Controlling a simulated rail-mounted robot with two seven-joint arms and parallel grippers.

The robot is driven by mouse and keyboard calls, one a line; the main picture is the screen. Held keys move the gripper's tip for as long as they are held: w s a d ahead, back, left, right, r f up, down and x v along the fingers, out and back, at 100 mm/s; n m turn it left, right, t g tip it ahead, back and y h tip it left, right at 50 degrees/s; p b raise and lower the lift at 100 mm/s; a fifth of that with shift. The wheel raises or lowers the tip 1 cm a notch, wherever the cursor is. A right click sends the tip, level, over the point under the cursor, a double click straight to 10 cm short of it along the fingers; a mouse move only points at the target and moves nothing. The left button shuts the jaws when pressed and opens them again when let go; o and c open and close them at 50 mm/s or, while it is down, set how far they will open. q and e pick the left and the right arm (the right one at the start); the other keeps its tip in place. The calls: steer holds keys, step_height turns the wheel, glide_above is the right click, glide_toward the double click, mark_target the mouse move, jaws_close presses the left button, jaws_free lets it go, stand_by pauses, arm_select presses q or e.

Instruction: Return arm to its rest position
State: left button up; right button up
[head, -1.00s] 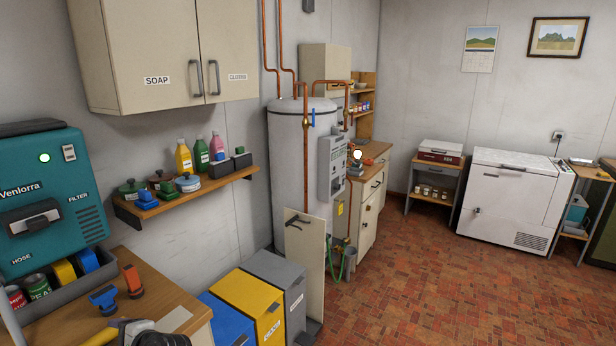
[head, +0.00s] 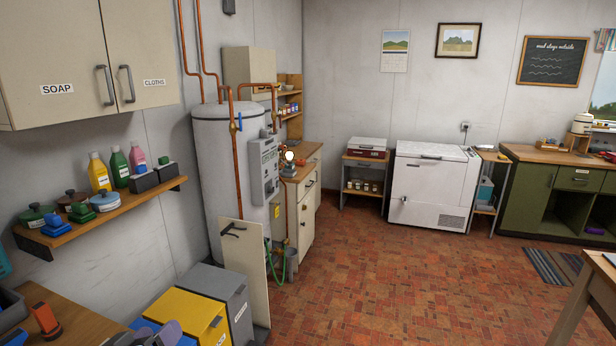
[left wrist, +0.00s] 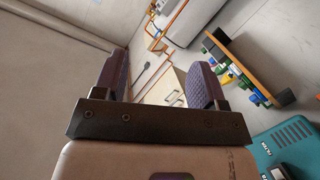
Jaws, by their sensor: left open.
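My left gripper shows clearly in the left wrist view (left wrist: 160,75). Its two dark padded fingers stand wide apart with nothing between them. In the head view only a small dark and pale part of my left arm shows at the bottom edge, in front of the yellow bin (head: 188,312) and the blue bin. My right gripper is in neither view.
A wooden worktop (head: 75,318) is at the lower left, with an orange tool (head: 46,321) on it. A shelf (head: 110,218) with bottles and pots hangs above. A grey bin (head: 232,292) and a leaning panel (head: 245,270) stand alongside. The tiled floor (head: 400,270) is mostly clear.

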arm_select(q)
steer(key=s+d+f+m+g+y, duration=0.1)
steer(key=s+d+f+m+g, duration=0.4)
steer(key=s+f, duration=1.1)
steer(key=s+d+f+g+y, duration=0.1)
steer(key=s+d+f+g, duration=0.4)
steer(key=s+f, duration=1.15)
step_height(320, 180, up, 36)
steer(key=s+a+g+p, duration=0.1)
steer(key=g+p, duration=0.1)
steer(key=p, duration=3.2)
steer(key=shift+s+a+r+p, duration=0.25)
steer(key=shift+s+a+p, duration=0.05)
steer(key=shift+s, duration=0.05)
steer(key=shift+c, duration=0.4)
